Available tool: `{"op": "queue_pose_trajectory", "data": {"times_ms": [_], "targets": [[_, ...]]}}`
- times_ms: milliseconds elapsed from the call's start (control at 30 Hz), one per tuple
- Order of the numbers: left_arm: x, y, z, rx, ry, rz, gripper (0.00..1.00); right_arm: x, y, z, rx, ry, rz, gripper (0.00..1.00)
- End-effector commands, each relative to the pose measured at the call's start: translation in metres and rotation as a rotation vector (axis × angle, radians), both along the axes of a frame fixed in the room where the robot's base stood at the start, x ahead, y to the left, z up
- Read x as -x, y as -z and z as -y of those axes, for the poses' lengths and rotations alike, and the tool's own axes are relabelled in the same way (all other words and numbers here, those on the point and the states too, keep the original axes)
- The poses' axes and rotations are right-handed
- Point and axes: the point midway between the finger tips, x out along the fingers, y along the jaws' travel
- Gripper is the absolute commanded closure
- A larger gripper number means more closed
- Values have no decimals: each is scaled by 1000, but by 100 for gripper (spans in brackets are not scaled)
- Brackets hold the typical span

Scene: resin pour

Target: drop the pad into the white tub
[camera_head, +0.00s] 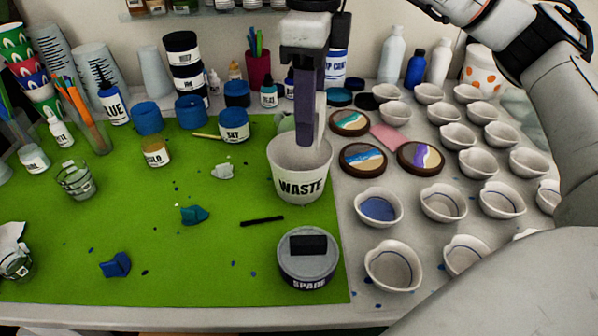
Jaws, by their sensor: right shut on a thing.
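The white tub (299,186), marked WASTE, stands upright at the right part of the green mat. My right gripper (308,141) points down over the tub from behind, its purple fingers overlapping the tub's opening. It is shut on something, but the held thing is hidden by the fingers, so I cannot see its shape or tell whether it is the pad. A flat pink piece (391,138) lies on the grey table among the round painted coasters; I cannot tell if it is a pad. My left gripper is out of view.
A grey lidded tin (308,270) stands in front of the tub. White bowls (443,203) crowd the right side, with painted coasters (363,159) beside the tub. Blue jars (191,113) stand behind. The green mat (190,265) has open room with blue scraps and a black stick (262,221).

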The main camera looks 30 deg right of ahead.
Motion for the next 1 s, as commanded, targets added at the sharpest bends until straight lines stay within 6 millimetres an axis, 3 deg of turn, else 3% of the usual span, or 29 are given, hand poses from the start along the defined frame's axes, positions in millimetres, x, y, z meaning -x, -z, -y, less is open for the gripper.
{"op": "queue_pose_trajectory", "data": {"times_ms": [67,100,233,567,1000], "targets": [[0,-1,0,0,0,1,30,0,-1,0,0,0,0,73],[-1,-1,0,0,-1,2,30,0,-1,0,0,0,0,49],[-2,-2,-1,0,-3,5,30,0,-1,0,0,0,0,31],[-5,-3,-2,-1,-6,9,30,0,-5,0,0,0,1,31],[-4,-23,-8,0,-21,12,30,0,-86,0,0,1,4,31]]}}
